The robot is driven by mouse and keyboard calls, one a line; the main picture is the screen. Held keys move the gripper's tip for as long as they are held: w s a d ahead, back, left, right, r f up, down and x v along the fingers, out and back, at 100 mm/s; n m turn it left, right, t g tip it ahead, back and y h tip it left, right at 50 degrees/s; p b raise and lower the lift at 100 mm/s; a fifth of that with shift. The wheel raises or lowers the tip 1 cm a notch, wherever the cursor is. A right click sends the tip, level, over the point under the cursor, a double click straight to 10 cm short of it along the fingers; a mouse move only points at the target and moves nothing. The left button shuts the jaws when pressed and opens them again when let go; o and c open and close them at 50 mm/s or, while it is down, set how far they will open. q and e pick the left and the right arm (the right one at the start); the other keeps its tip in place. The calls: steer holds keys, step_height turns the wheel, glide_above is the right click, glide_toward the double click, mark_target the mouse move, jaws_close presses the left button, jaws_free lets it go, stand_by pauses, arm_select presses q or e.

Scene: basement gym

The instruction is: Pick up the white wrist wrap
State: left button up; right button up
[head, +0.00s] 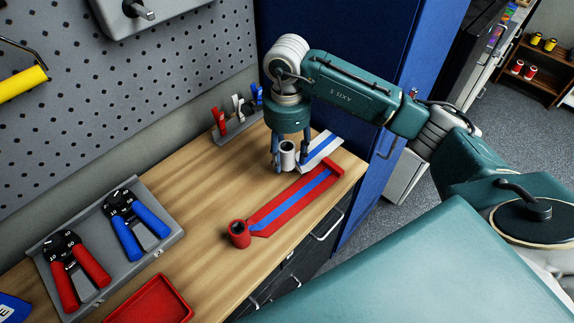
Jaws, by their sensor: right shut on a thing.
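The white wrist wrap (287,156) shows as a small white roll near the back right of the wooden bench. My right gripper (289,158) points down over it with one finger on each side, shut on the roll. I cannot tell whether the roll touches the bench. A flat white strip with a blue stripe (322,149) lies just right of the gripper; whether it joins the roll is hidden. My left gripper is out of view.
A red roll (238,234) stands at the near end of a red strip with a blue stripe (292,203). A grey tray (162,247) holds red and blue hand grips. A red tray (153,302) is in front. A small rack (240,128) stands behind. Bare bench lies mid-left.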

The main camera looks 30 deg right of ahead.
step_height(320, 180, up, 15)
steer(key=b, duration=0.1)
steer(key=shift+f, duration=0.15)
